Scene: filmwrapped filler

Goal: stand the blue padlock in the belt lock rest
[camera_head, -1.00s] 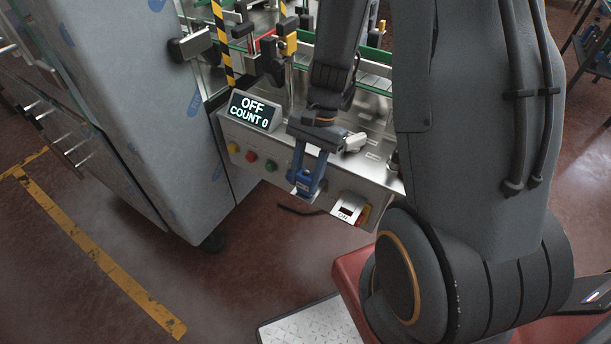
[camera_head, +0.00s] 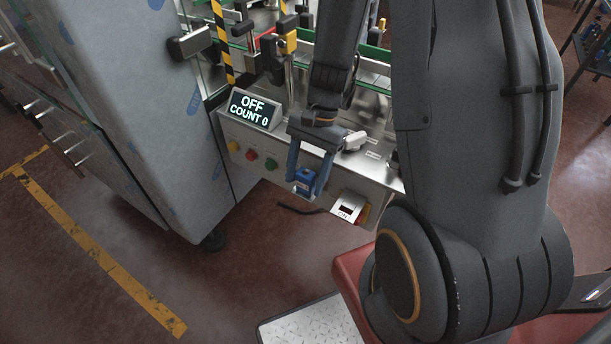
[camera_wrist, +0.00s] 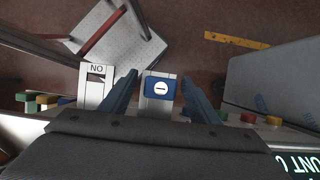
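The blue padlock (camera_head: 305,179) sits on a small pale metal bracket that appears to be the belt lock rest (camera_head: 299,194), at the front edge of the machine panel. In the wrist view the padlock (camera_wrist: 161,82) shows a white disc with a dark bar, on the pale rest (camera_wrist: 159,105). My gripper (camera_head: 306,187) is open around it, one finger on each side. The wrist view shows gaps between the padlock and both fingers (camera_wrist: 160,77). The padlock's shackle cannot be made out.
Yellow, red and green buttons (camera_head: 251,155) and an "OFF COUNT 0" display (camera_head: 254,111) are to the left. A grey cabinet (camera_head: 150,130) stands farther left.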

